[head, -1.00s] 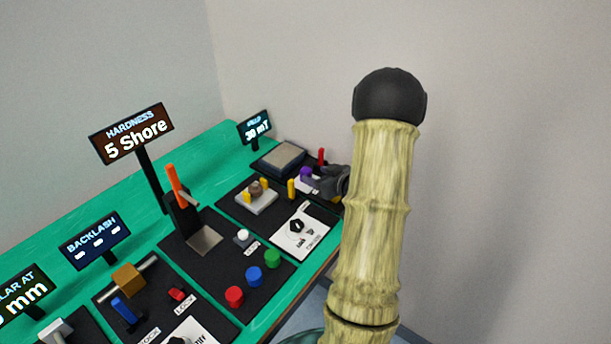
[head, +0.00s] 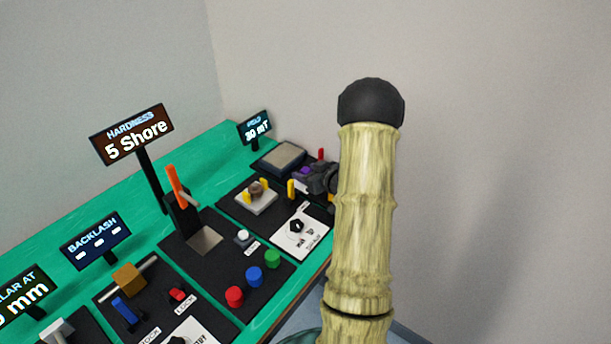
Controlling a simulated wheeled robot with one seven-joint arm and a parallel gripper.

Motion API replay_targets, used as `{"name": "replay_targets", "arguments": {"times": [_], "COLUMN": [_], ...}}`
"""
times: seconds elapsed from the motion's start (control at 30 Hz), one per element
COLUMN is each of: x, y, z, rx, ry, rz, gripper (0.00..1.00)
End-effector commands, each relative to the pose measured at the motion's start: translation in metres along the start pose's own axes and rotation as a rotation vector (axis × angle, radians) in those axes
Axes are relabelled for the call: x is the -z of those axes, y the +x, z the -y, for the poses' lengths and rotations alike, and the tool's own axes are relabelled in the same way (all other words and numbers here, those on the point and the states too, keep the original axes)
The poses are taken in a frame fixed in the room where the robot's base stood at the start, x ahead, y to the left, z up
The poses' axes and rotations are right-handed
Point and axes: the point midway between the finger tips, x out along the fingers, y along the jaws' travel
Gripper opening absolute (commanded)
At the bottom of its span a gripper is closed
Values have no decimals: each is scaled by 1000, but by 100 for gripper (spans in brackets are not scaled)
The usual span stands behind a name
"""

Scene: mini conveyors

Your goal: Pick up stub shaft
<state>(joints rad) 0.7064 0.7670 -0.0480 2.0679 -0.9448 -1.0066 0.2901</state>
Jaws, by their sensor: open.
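I cannot make out for sure which thing is the stub shaft. A small brownish round piece (head: 257,190) sits between two yellow uprights on a pale block (head: 256,203), and I cannot tell if it is a shaft. My gripper (head: 310,178) is dark grey and small at the far right end of the bench, partly hidden by my arm. It is open, beside a purple part (head: 304,171) and a red upright (head: 321,155). I cannot tell whether it touches them. What lies right behind my arm is hidden.
The green bench (head: 215,155) carries black panels with a hardness sign (head: 133,134), an orange lever (head: 173,183), a white dial plate (head: 300,233) and coloured buttons (head: 255,276). A grey flat pad (head: 279,158) lies at the back. Walls stand behind and to the right.

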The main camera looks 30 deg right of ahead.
Motion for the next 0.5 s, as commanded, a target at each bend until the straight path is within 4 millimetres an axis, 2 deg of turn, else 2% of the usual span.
{"name": "replay_targets", "arguments": {"times": [0.33,0.37,0.5], "x": [0,0,0], "y": [0,0,0], "z": [0,0,0], "rx": [0,0,0], "ry": [0,0,0], "rz": [0,0,0], "gripper": [52,48,20]}}
